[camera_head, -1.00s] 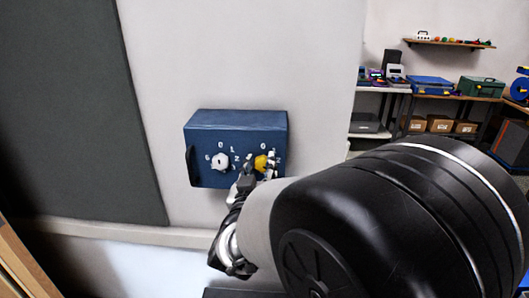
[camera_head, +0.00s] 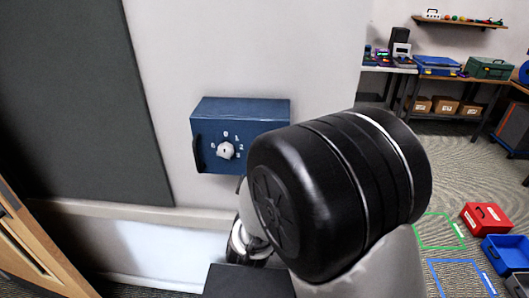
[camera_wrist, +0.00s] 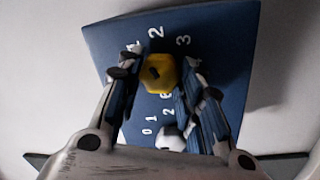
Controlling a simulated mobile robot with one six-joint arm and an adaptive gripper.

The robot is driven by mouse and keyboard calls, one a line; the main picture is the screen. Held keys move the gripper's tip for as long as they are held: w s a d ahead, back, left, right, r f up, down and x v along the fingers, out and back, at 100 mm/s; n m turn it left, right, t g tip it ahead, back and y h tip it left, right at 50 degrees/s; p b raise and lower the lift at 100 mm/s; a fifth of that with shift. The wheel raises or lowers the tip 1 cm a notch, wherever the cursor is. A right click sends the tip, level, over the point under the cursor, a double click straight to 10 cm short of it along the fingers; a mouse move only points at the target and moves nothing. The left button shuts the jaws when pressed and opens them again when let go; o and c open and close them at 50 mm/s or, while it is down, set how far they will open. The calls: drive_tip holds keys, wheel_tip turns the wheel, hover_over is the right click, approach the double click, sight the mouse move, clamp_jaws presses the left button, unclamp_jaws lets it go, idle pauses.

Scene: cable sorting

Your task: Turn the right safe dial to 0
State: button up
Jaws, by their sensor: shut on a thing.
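The blue safe (camera_head: 240,110) is fixed on the pale wall, with a black handle at its left side. Its left dial is white (camera_head: 226,151) with numbers around it; it also shows low in the wrist view (camera_wrist: 170,138). The right dial is yellow (camera_wrist: 159,74) with a dark mark on its face; in the head view my arm hides it. My gripper (camera_wrist: 158,68) is shut on the yellow dial, one finger on each side. The numbers 1, 2 and 3 show around it; its 0 is not readable.
A dark grey panel (camera_head: 75,100) covers the wall left of the safe. Shelving with cases and boxes (camera_head: 445,105) stands at the back right. A red box (camera_head: 486,219) and a blue bin (camera_head: 507,252) are on the floor at the right, near green and blue outlines.

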drive_tip(key=n+y+p, duration=0.1)
drive_tip(key=n+p, duration=0.1)
drive_tip(key=n, duration=0.5)
drive_tip(key=n+y+p, duration=0.1)
drive_tip(key=n, duration=0.6)
drive_tip(key=shift+d+p, duration=0.1)
drive_tip(key=shift+p, duration=0.3)
drive_tip(key=shift+n, duration=0.4)
drive_tip(key=o, duration=1.1)
drive_tip(key=shift+f, duration=0.1)
drive_tip(key=shift+c, duration=0.2)
drive_tip(key=shift+s, duration=0.1)
drive_tip(key=s, duration=0.7)
drive_tip(key=shift+s+d+f, duration=0.15)
drive_tip(key=shift+f, duration=0.1)
